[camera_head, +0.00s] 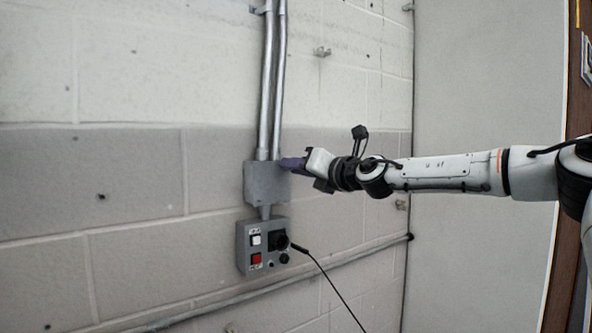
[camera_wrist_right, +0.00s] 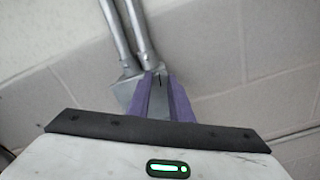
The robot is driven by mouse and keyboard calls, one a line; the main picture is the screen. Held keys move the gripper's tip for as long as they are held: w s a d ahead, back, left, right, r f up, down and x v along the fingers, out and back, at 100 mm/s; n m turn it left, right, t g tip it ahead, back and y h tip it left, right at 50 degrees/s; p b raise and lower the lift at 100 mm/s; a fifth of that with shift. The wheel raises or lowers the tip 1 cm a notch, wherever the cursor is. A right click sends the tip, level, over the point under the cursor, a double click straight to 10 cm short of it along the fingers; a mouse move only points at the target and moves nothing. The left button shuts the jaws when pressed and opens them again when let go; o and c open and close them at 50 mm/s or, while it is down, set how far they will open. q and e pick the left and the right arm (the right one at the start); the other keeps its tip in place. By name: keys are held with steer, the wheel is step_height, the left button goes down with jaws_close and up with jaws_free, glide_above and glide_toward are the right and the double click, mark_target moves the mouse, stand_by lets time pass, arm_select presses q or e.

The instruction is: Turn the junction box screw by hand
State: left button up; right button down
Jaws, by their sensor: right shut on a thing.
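The junction box (camera_head: 262,183) is a grey metal box on the block wall, at the lower end of two conduits in the head view. It also shows in the right wrist view (camera_wrist_right: 125,92), partly behind my fingers. My right gripper (camera_head: 284,163) reaches in from the right, with its purple fingertips at the box's upper right. In the right wrist view the gripper's purple fingers (camera_wrist_right: 160,90) are close together against the box. They hide what is between them, so the screw itself cannot be made out. My left gripper is not in view.
Two vertical conduits (camera_head: 266,80) run above the box. A pipe (camera_head: 345,264) crosses the wall low down. A wall corner stands at the right.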

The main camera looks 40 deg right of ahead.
steer(key=shift+r+n, duration=0.15)
steer(key=shift+n, duration=0.15)
steer(key=c, duration=1.6)
jaws_free()
steer(key=s+b, duration=0.1)
steer(key=s, duration=0.6)
steer(key=s+a+b, duration=0.1)
steer(key=s, duration=0.2)
steer(key=shift+s+b, duration=0.15)
steer(key=shift+b, duration=0.15)
